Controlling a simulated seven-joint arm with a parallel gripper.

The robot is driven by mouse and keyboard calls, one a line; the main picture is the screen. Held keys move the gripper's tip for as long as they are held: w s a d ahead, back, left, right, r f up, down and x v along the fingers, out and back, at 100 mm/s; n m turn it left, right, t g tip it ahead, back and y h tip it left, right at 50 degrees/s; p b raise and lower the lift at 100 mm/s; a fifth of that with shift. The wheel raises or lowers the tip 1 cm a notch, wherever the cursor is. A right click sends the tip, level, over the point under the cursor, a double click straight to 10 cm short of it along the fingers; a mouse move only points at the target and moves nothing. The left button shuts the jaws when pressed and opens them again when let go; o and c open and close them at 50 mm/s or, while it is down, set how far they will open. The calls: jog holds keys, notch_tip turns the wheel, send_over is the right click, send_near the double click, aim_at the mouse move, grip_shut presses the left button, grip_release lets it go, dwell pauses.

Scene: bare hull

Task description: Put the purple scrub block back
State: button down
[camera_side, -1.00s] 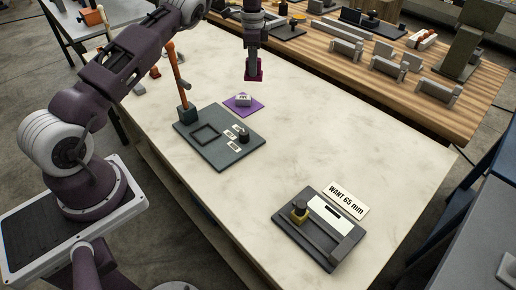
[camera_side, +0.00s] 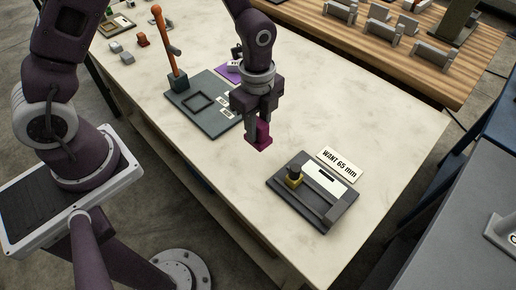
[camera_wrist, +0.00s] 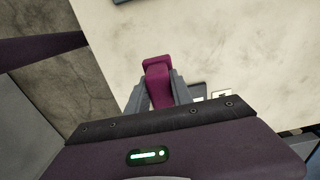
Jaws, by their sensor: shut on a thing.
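The purple scrub block (camera_side: 262,140), a magenta-purple piece, is held between the fingers of my gripper (camera_side: 262,122) above the pale table. It hangs between the grey plate and the dark gauge fixture, apart from both as far as I can tell. In the wrist view the block (camera_wrist: 157,68) sticks out past the grey fingers (camera_wrist: 156,95), which close on both sides of it. A flat purple pad (camera_side: 224,72) with a small white label (camera_side: 234,65) lies behind my wrist, partly hidden by it.
The grey plate (camera_side: 205,122) has a square frame, white labels and an upright orange-handled post (camera_side: 164,45). The table's right part is clear.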

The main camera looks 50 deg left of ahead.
notch_tip(320, 180, down, 6)
jog(key=shift+f, duration=0.2)
jog(key=shift+f, duration=0.1)
jog(key=c, duration=1.1)
grip_release()
notch_tip(320, 180, up, 13)
jog(key=shift+a+f, duration=0.15)
jog(key=s+a+r+n+t, duration=0.25)
jog(key=s+r+n, duration=0.2)
jog(key=r, duration=0.25)
jog(key=s+a+r+n+t, duration=0.1)
jog(key=s+a+r+n, duration=0.25)
jog(key=r+n, duration=0.35)
jog(key=s+r+n, duration=0.1)
jog(key=s+n, duration=0.1)
jog(key=s, duration=0.1)
jog(key=s+r+n+t, duration=0.1)
jog(key=s+n, duration=0.1)
jog(key=s, duration=0.2)
jog(key=s+a+r+n+t, duration=0.1)
jog(key=s+r+n, duration=0.1)
jog(key=s, duration=0.1)
jog(key=shift+s+n, duration=0.15)
jog(key=shift+n, duration=0.1)
